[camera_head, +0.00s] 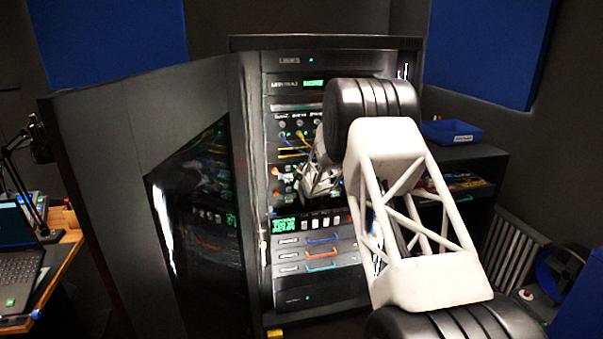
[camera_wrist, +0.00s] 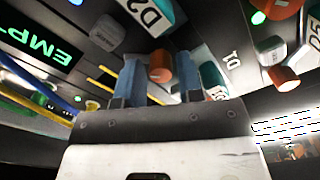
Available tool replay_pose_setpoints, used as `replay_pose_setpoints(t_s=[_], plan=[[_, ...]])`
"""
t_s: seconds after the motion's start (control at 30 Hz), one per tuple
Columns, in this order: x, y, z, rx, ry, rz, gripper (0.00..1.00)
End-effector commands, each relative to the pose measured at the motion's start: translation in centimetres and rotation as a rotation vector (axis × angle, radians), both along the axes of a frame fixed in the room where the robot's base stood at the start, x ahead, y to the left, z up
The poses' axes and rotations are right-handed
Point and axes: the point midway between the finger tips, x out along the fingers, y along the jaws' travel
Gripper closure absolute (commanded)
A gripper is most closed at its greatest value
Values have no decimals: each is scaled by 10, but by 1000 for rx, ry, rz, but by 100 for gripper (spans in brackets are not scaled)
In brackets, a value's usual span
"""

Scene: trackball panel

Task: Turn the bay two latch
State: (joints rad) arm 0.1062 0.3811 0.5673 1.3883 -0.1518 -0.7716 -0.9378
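In the head view my gripper (camera_head: 318,178) is at the middle of the black rack's front, partly hidden by my arm. In the wrist view its two blue-grey fingers (camera_wrist: 163,75) are apart. An orange-brown knob (camera_wrist: 160,66) shows in the gap between them; I cannot tell whether they touch it. A white plate marked D2 (camera_wrist: 150,14) is above the fingers. No label that I can read says bay two, so I cannot tell which part is its latch.
The rack door (camera_head: 150,190) stands open at the left. Yellow cables (camera_head: 290,153) hang near my gripper. A green display (camera_wrist: 40,42) and other knobs (camera_wrist: 282,77) surround the fingers. Drawers with coloured handles (camera_head: 320,239) are lower down. A blue tray (camera_head: 451,132) stands right.

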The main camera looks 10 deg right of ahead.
Motion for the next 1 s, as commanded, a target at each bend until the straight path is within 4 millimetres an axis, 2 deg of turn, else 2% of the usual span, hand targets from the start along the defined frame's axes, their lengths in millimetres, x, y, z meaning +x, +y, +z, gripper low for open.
replay_pose_setpoints(t_s=[0.33,0.57,1.0], plan=[[1,0,0,0,0,0,66],[1,0,0,0,0,0,100],[1,0,0,69,0,0,100]])
